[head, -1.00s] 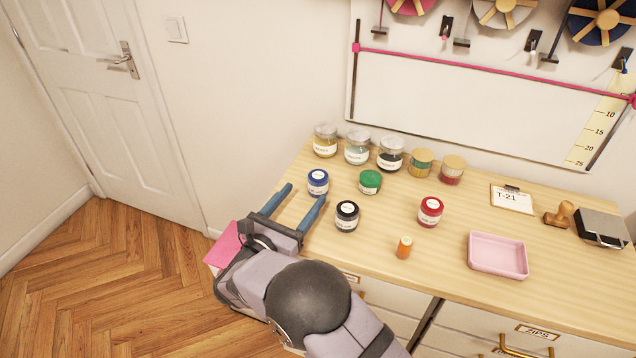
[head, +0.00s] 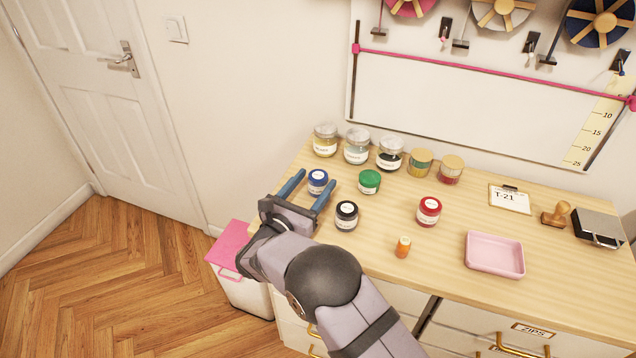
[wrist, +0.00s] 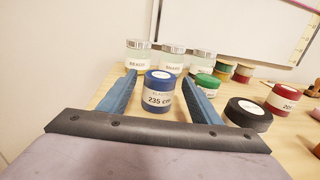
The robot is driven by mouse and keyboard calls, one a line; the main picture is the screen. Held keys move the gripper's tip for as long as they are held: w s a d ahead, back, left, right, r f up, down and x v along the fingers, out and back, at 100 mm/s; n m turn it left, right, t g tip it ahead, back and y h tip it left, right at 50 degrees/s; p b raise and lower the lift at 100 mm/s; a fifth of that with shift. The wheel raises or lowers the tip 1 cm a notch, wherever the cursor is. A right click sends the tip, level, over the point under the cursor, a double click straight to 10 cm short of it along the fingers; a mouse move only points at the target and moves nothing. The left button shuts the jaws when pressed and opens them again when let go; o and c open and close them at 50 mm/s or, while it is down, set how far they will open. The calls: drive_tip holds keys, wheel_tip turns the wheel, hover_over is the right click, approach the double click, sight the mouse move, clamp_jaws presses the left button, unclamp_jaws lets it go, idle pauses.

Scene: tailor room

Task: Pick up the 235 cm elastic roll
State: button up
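The 235 cm elastic roll (wrist: 159,92) is the blue one, with "235 cm" on its white label in the wrist view. It stands upright on the wooden table. In the head view the blue roll (head: 318,181) is at the table's left, in front of the glass jars. My gripper (head: 311,190) is open, with its two blue fingers on either side of the roll. In the wrist view my gripper (wrist: 160,90) shows gaps between the fingers and the roll.
A black roll (head: 346,215) and a green roll (head: 369,181) stand close to the right finger. Glass jars (head: 357,147) stand behind. A red roll (head: 429,211), an orange spool (head: 403,247) and a pink tray (head: 495,255) are farther right.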

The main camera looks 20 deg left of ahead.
drive_tip(key=c, duration=0.9)
drive_tip(key=shift+r, duration=0.1)
wheel_tip(320, 180, up, 10)
drive_tip(key=b, duration=0.1)
